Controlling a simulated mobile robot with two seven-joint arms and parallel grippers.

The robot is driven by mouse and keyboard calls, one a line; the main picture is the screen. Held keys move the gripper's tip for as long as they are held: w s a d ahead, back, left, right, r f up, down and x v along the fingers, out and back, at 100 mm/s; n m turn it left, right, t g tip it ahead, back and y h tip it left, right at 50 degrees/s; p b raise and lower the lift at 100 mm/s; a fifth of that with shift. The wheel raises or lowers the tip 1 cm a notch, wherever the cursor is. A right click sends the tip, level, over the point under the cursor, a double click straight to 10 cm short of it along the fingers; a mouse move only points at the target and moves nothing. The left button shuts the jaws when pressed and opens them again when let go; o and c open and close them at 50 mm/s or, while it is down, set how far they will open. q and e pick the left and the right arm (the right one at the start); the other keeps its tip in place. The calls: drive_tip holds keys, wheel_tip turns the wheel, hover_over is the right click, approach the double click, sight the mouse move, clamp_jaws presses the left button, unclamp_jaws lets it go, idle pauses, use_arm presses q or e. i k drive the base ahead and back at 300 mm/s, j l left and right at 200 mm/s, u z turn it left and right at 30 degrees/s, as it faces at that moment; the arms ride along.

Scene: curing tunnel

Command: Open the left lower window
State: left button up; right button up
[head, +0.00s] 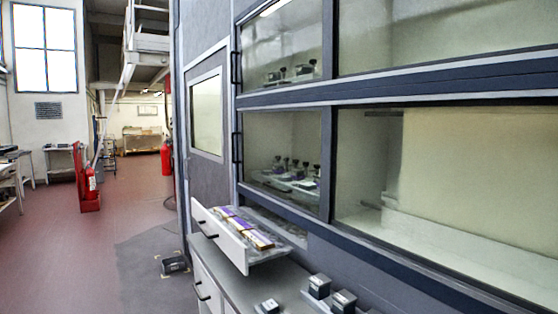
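The left lower window (262,150) is a glass pane in a dark frame on the left of the cabinet's lower row. It looks shut. Its dark vertical handle (236,148) is on the left edge of the frame. Behind the glass, several small dark-topped items stand on a light tray (290,183). Neither of my grippers is in view.
Below the window a white drawer (221,240) sticks out, holding purple and gold packs (240,226). Small dark boxes (342,300) stand on the grey ledge. A dark object (174,265) lies on the floor. Open red floor (135,210) is at left.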

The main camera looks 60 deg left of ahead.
sight(323, 216)
drive_tip(key=u, duration=1.85)
drive_tip(key=i+j+z, duration=0.65)
drive_tip(key=z, duration=0.2)
drive_tip(key=i+j, duration=0.2)
drive_tip(key=j, duration=0.15)
drive_tip(key=i+j+z, duration=0.1)
drive_tip(key=j, duration=0.3)
drive_tip(key=i+j, duration=0.2)
drive_tip(key=j, duration=0.15)
drive_tip(key=i+j+z, duration=0.15)
drive_tip(key=j, duration=0.25)
drive_tip(key=i+j, duration=0.15)
drive_tip(key=j, duration=0.25)
